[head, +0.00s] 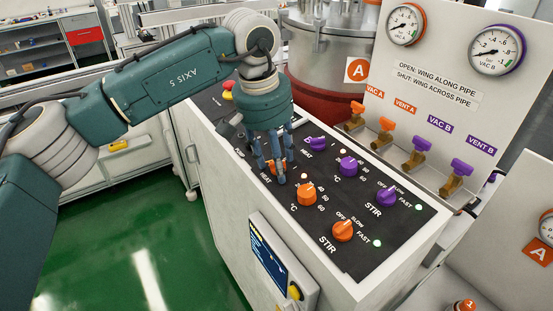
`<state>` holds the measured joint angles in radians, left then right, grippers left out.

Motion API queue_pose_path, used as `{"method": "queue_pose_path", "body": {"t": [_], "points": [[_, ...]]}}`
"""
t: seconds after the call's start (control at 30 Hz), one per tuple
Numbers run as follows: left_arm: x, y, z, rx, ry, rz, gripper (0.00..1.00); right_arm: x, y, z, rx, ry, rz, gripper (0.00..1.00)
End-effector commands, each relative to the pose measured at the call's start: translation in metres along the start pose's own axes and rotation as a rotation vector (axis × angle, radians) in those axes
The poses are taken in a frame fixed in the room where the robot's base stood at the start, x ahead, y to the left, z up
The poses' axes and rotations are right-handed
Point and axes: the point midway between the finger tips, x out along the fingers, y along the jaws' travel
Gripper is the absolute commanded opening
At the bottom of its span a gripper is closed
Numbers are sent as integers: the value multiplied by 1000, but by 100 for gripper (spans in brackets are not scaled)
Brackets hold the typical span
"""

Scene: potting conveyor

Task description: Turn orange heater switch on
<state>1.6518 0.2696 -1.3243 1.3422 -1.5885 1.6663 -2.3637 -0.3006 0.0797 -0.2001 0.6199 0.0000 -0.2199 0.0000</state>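The orange heater switch (269,167) is on the black sloped panel above a "HEAT" label. Only a sliver of orange shows, because the fingers of my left gripper (274,172) cover most of it. The gripper points down at the panel with its fingertips at the switch. I cannot tell whether the fingers touch the switch or how far they are closed, nor which way the switch is set. A small pale lamp (304,176) sits just right of it. My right gripper is not in view.
Close by are an orange temperature knob (307,194), an orange stir knob (343,230), a purple heater switch (316,144) and purple knobs (388,196). A metal vessel (330,45) stands behind the panel. A display box (268,257) juts from the cabinet front.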

Motion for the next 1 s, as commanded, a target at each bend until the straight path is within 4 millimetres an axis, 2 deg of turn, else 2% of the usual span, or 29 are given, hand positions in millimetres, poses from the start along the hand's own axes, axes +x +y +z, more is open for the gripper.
{"method": "queue_pose_path", "body": {"t": [0.27, 0.37, 0.47, 0.8, 1.0], "points": [[-1, 0, 0, -1, 1, -1, 47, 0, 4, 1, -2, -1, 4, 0], [-7, 0, -1, -1, 2, -1, 47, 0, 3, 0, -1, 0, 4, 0], [-22, 0, -1, -1, 5, -1, 47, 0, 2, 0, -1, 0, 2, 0], [-93, 0, 0, -2, 4, 0, 47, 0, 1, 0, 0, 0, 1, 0], [-116, 0, 0, -1, 2, -1, 47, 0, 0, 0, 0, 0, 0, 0]]}}
